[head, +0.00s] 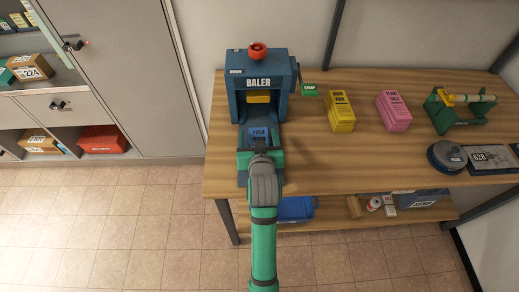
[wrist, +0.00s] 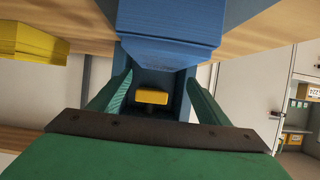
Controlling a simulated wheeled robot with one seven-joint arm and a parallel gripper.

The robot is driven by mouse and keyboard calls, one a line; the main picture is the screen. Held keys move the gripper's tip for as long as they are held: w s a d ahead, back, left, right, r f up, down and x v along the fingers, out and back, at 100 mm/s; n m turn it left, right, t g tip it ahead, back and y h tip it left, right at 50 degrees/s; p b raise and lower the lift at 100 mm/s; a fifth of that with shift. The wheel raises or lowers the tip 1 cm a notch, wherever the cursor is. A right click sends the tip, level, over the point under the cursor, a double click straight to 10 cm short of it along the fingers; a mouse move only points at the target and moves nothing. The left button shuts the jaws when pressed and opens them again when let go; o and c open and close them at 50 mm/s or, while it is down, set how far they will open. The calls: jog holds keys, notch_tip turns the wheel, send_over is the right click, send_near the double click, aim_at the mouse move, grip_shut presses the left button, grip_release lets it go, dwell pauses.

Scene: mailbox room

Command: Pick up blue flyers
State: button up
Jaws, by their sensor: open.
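The blue flyers (head: 259,134) are a block with a printed label, at the front of the blue baler (head: 258,70) on the table. In the wrist view the blue flyers (wrist: 168,32) show large at the top, with layered edges. My green gripper (head: 260,152) is at the front of the baler, close to the near side of the blue flyers. In the wrist view its two fingers (wrist: 160,82) are spread, with nothing clearly held between them. The baler's yellow part (wrist: 152,96) shows beyond them. I cannot tell whether the fingers touch the flyers.
Yellow flyers (head: 340,112) and pink flyers (head: 393,112) stand to the right on the wooden table (head: 310,165). A green tool (head: 460,108) and a round grey object (head: 446,156) are farther right. A blue bin (head: 296,208) is on the lower shelf. A grey cabinet (head: 110,60) stands left.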

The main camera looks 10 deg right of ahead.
aim_at(259, 130)
jog(key=shift+d+x, duration=0.15)
jog(key=shift+x, duration=1.15)
jog(key=shift+d+x, duration=0.1)
jog(key=shift+x, duration=1.25)
jog(key=shift+r, duration=0.15)
jog(key=shift+c, duration=0.6)
